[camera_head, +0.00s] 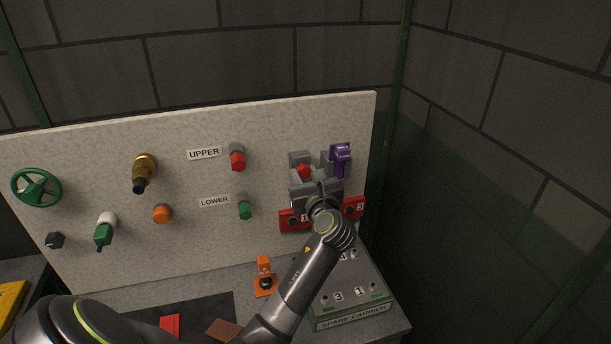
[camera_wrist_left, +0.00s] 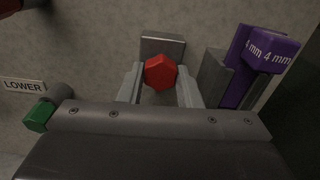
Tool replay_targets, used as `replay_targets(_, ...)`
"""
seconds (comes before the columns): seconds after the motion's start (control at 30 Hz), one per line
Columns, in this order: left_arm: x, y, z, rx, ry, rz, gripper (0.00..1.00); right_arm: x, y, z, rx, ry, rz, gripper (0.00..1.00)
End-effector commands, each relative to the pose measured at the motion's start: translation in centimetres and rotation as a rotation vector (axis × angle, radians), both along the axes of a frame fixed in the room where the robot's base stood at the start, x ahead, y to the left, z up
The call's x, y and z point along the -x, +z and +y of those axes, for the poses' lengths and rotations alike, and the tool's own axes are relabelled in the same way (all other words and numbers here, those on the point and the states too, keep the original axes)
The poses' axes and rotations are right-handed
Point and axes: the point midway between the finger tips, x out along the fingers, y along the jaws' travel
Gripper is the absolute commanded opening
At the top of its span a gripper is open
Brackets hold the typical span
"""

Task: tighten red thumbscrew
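A red faceted knob (camera_head: 303,170), which looks like the red thumbscrew, sits in front of a grey block on the pale panel. It also shows in the left wrist view (camera_wrist_left: 160,72). My left gripper (camera_wrist_left: 160,82) faces the panel with one finger on each side of the knob. The fingers are apart by about the knob's width, and I cannot tell whether they press on it. In the head view my left gripper (camera_head: 313,186) partly covers the grey fixture. My right gripper is not in view.
A purple 4 mm tool (camera_head: 341,158) hangs close right of my gripper. Red numbered blocks (camera_head: 354,207) sit just below. A red UPPER knob (camera_head: 237,160) and green LOWER knob (camera_head: 245,209) are to the left. The SPARE CARRIER box (camera_head: 350,312) stands beneath my arm.

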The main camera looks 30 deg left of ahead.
Motion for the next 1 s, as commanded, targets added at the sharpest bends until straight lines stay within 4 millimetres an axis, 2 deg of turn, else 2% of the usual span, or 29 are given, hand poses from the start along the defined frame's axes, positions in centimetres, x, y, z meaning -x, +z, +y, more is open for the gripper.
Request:
replay_targets(0.03, 0.0, 0.0, 0.0, 0.000, -0.001, 0.000, 0.23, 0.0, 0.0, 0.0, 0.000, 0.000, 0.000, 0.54)
replay_targets(0.13, 0.0, 0.0, 0.0, 0.000, -0.001, 0.000, 0.10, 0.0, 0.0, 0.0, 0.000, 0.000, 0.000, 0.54)
replay_targets(0.17, 0.0, 0.0, 0.0, 0.000, -0.001, 0.000, 0.08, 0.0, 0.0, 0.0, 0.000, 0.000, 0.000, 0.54)
replay_targets(0.53, -0.1, 0.2, 0.0, 0.090, -0.001, -0.106, 0.08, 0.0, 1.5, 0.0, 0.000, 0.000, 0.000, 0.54)
replay_targets(0.93, -0.1, 0.0, 0.0, 0.111, -0.002, -0.132, 0.08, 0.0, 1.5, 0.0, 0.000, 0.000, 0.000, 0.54)
replay_targets(0.97, -0.1, 0.0, 0.0, 0.111, -0.002, -0.132, 0.35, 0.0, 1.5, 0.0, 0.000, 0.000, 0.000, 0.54)
replay_targets(1.0, -0.1, 0.0, 0.0, 0.111, -0.002, -0.132, 0.40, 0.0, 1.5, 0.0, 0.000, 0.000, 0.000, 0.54)
